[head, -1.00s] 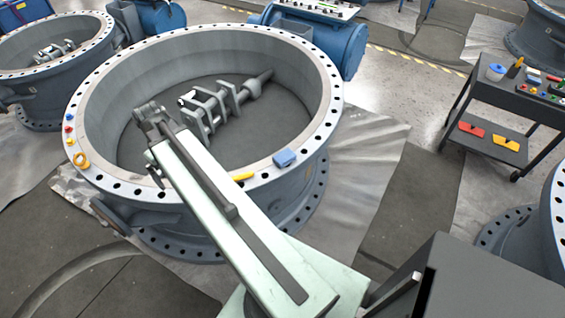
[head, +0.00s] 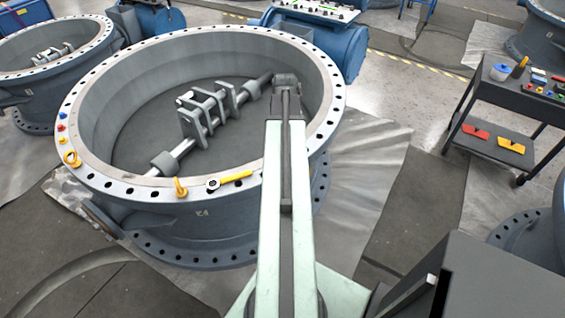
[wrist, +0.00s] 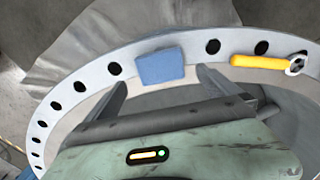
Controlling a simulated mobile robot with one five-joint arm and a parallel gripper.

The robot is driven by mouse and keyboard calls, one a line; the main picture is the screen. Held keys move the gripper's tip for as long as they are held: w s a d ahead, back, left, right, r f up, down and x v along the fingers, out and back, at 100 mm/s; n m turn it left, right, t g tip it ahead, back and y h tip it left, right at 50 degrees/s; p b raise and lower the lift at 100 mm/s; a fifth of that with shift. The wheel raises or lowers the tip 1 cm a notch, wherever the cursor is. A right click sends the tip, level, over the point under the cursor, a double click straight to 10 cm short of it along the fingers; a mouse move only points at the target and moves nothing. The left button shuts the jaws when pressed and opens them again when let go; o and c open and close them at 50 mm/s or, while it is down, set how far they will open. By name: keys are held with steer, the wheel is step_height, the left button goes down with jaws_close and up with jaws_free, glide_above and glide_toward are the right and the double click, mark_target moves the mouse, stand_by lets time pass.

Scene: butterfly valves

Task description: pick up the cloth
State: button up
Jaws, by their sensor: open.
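The cloth is a small blue folded piece (wrist: 160,66) lying flat on the pale flange rim of the large valve ring, seen in the wrist view. In the head view it is hidden behind my arm. My gripper (wrist: 162,86) is open and empty, its dark fingers apart in the wrist view. The cloth lies just past the fingertips, roughly in line with the gap between them. In the head view my gripper (head: 286,82) shows small at the far end of my arm, and its fingers cannot be made out.
A yellow-handled tool (head: 232,178) lies on the rim left of my arm, near a yellow bolt (head: 180,187). A shaft with brackets (head: 207,110) spans the large valve ring (head: 110,188). A black cart (head: 515,105) stands at the right.

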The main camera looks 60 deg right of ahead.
step_height(320, 180, down, 6)
steer(key=b, duration=0.5)
steer(key=shift+a+r, duration=0.15)
steer(key=shift+r, duration=0.3)
steer(key=c, duration=1.4)
